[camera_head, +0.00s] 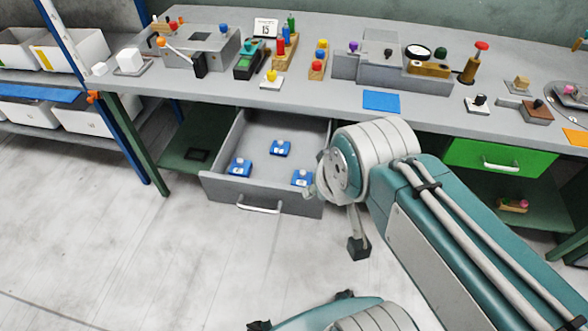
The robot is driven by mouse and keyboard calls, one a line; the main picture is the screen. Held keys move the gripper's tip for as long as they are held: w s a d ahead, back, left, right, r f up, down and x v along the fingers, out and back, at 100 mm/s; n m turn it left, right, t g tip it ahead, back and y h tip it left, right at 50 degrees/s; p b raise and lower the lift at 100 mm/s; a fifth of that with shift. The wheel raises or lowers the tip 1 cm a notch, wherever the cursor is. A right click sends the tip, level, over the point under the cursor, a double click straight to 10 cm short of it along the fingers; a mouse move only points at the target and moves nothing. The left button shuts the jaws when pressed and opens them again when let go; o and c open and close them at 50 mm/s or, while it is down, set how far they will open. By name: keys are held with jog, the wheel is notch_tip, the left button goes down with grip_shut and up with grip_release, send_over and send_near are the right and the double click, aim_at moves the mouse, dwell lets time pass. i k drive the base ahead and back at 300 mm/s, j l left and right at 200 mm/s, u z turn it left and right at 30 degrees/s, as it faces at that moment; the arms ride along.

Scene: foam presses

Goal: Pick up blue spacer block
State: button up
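Three blue blocks with pale knobs on top lie in the open grey drawer (262,190) under the bench. One blue block (238,169) is at the front left, one blue block (281,149) is farther back in the middle, and one blue block (301,180) is at the right, close to my arm. I cannot tell which of them is the spacer block meant. My gripper (357,245) is mostly hidden behind my own wrist. One dark fingertip shows below, right of the drawer front and apart from the blocks. Whether it is open or holds anything is hidden.
The grey bench top (310,100) above the drawer carries pegs, knobbed blocks, fixtures and a flat blue square (381,100). A shut green drawer (500,157) is at the right. Shelves with white bins (85,116) stand at the left. The floor before the drawer is clear.

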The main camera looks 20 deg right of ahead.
aim_at(281, 148)
jog(key=i+l+u, duration=0.4)
jog(key=l, duration=0.3)
jog(key=i+l+u, duration=0.2)
jog(key=l, duration=0.2)
jog(key=i+l+u, duration=0.2)
jog(key=l, duration=0.2)
